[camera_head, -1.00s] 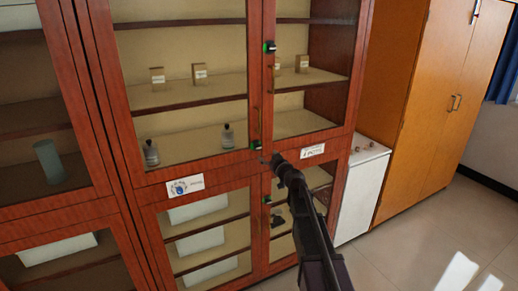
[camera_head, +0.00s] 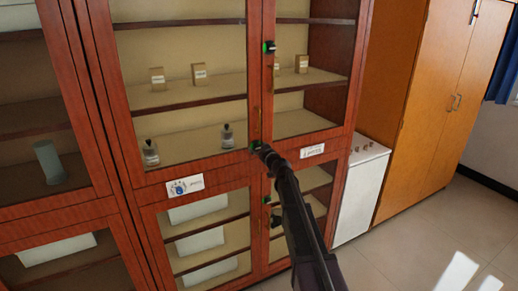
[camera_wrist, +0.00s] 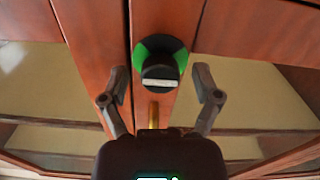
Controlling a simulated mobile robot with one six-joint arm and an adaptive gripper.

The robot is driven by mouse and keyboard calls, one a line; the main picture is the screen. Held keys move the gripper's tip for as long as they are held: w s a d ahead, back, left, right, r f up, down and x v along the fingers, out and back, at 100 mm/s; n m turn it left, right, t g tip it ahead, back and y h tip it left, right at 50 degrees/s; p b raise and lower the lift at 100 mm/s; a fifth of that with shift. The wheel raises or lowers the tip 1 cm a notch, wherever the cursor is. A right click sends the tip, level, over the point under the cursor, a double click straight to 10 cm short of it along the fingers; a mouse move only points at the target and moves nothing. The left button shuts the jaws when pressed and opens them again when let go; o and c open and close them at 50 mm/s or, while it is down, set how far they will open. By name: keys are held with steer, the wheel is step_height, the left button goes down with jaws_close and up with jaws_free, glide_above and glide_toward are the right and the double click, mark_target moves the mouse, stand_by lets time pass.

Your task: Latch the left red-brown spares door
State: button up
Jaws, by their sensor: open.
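The red-brown cabinet has an upper left glazed door (camera_head: 205,161) that looks closed against its frame. At its lower right corner is a latch (camera_head: 254,145), small and green and black, partly hidden by my gripper (camera_head: 261,151). In the wrist view the latch (camera_wrist: 161,60) is a green and black disc with a black knob bearing a white bar, which lies level across the picture. My gripper (camera_wrist: 160,88) is open, its fingers to either side of the knob and apart from it. A brass handle (camera_wrist: 153,115) shows between the fingers, beside the latch.
Another latch (camera_head: 269,47) sits higher up, and one more (camera_head: 267,199) lower down near my arm. Bottles and small boxes stand behind the glass. A white cabinet (camera_head: 361,190) and an orange-brown wardrobe (camera_head: 415,110) stand to the right.

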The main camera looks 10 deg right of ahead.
jaws_close()
steer(key=shift+d, duration=0.1)
steer(key=shift+m, duration=0.5)
steer(key=m, duration=0.3)
steer(key=shift+m, duration=0.3)
steer(key=m, duration=0.4)
steer(key=shift+w, duration=0.1)
steer(key=m, duration=0.9)
steer(key=shift+m, duration=0.3)
